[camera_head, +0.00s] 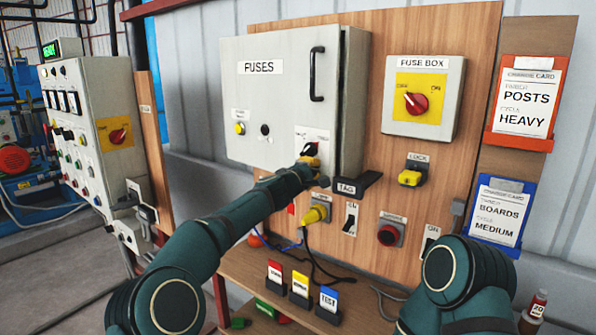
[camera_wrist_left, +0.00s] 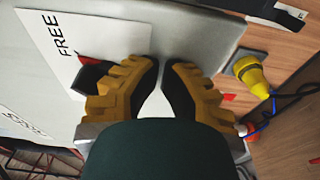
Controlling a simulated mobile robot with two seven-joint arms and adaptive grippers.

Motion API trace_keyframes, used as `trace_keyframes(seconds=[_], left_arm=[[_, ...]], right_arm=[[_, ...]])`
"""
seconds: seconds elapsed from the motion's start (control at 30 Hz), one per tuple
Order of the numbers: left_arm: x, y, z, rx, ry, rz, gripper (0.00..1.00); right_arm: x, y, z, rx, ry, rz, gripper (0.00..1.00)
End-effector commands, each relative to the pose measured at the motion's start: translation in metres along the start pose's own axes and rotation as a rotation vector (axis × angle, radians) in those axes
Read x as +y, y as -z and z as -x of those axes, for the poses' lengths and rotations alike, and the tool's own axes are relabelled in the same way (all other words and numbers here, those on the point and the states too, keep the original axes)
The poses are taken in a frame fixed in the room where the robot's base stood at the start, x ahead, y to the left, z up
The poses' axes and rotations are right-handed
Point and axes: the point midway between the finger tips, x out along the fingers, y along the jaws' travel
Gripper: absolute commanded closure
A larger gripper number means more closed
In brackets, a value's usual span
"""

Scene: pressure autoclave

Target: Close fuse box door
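The fuse box (camera_head: 285,95) is a grey cabinet labelled FUSES with a black bar handle (camera_head: 317,75) on its door. A side wall shows behind the door's right edge; I cannot tell whether the door is fully flush. My left gripper (camera_head: 309,160) is at the door's lower right, by a black and red knob (camera_head: 311,149) on a white label. In the left wrist view, the fingers (camera_wrist_left: 161,72) are almost together with nothing visible between them, beside the knob (camera_wrist_left: 90,72) and the FREE label (camera_wrist_left: 62,40). My right arm shows at the lower right, its gripper out of view.
A smaller FUSE BOX switch (camera_head: 423,95) with a red knob and a yellow LOCK block (camera_head: 411,176) are to the right. A yellow plug (camera_head: 315,214) with cables is below. A control cabinet (camera_head: 95,140) stands left. A shelf with coloured tags (camera_head: 300,288) is beneath.

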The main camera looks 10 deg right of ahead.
Motion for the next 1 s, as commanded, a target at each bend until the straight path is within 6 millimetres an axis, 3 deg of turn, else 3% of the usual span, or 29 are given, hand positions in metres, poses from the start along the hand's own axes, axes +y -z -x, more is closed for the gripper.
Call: trace_keyframes(seconds=[0.3,1.0], left_arm=[[0.001,-0.009,-0.029,0.144,-0.002,-0.001,1.0],[0.002,-0.011,-0.034,0.187,-0.007,0.002,1.0]], right_arm=[[-0.006,-0.001,0.016,-0.007,0.0,-0.001,0.53],[-0.007,-0.002,0.018,-0.009,0.0,-0.001,0.53]])
